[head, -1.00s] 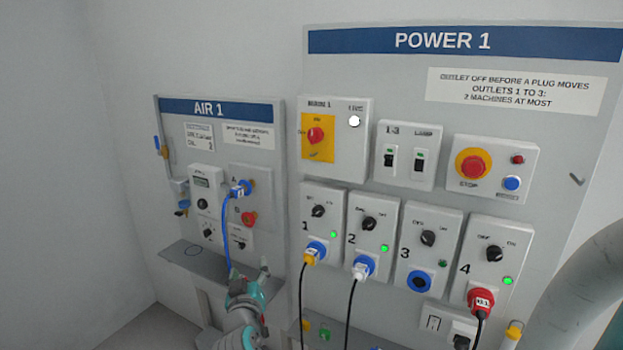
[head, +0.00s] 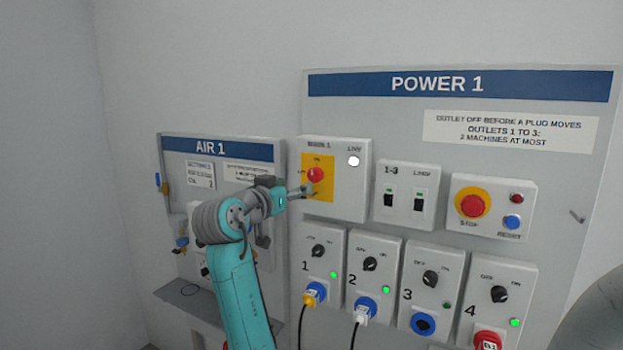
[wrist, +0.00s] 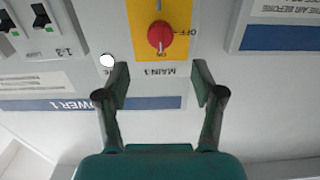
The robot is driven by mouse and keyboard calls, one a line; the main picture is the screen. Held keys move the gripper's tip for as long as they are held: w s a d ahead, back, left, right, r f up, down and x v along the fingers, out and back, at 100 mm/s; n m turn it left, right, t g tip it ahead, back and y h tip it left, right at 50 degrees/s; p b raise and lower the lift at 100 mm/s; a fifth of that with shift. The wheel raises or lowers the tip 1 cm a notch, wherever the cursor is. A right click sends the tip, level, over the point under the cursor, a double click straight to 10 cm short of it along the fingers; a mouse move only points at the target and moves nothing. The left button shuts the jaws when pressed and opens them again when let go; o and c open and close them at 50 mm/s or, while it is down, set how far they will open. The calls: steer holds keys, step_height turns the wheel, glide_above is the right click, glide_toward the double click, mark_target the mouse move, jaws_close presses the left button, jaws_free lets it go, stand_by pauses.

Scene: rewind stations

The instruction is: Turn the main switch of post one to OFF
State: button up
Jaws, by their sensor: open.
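The main switch (head: 315,174) is a red round knob on a yellow plate, on the box labelled MAIN 1 at the upper left of the POWER 1 board. In the wrist view, which is upside down, the knob (wrist: 160,36) lies beyond the fingertips, and its light mark seems to point at ON. OFF is printed to its side. My gripper (head: 307,190) is at the lower left edge of the yellow plate in the head view. Its fingers (wrist: 160,82) are apart with nothing between them. I cannot tell whether a finger touches the box.
The white LIVE lamp (head: 353,161) is on the same box. The 1-3 and lamp switches (head: 405,195) and the red STOP button (head: 472,205) are to the right. Outlets with black knobs (head: 370,264) are below. The AIR 1 panel (head: 218,150) is partly behind my arm.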

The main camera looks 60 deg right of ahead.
mark_target(312, 177)
steer(key=d, duration=1)
steer(key=shift+w, duration=0.4)
steer(key=c, duration=1.1)
steer(key=shift+c, duration=0.2)
